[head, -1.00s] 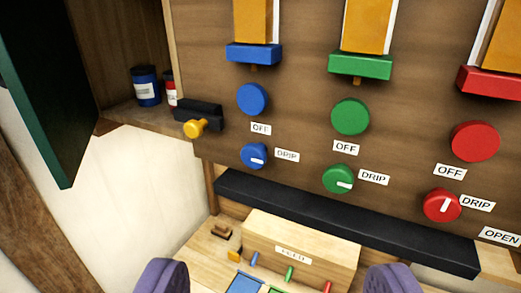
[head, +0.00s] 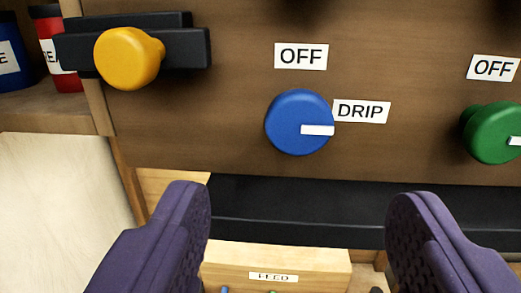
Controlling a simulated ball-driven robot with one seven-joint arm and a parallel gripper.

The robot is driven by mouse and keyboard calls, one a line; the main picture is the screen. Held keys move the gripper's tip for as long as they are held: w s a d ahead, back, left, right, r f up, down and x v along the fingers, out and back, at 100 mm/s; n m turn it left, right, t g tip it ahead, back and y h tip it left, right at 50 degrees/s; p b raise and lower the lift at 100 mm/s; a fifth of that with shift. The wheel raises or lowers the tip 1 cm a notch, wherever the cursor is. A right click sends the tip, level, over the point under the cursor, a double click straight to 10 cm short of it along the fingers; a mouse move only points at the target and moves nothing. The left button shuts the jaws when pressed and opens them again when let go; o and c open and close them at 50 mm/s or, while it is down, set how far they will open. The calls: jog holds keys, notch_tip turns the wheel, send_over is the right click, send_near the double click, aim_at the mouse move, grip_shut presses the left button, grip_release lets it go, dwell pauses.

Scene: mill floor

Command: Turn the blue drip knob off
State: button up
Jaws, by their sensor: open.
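The blue drip knob (head: 290,115) is a round knob on the brown wooden panel, near the middle of the view. Its white pointer bar points right, at the DRIP label (head: 361,111). The OFF label (head: 301,56) is above the knob. My gripper (head: 297,215) is open and empty. Its two purple fingers stand apart at the lower left and lower right, with the knob above and between them in the picture. Neither finger appears to touch the knob.
A green knob (head: 494,132) sits to the right, cut by the picture edge. A yellow knob (head: 128,57) on a black latch sticks out at upper left. A black ledge (head: 300,205) runs below the panel. A wooden FEED box (head: 320,262) stands lower.

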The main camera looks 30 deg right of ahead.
aim_at(299, 133)
jog(key=p+x, duration=0.2)
jog(key=x, duration=0.6)
jog(key=shift+s+d+f, duration=0.1)
jog(key=shift+s+d, duration=0.05)
jog(key=shift+c, duration=0.5)
jog(key=c, duration=0.9)
jog(key=shift+c, duration=0.2)
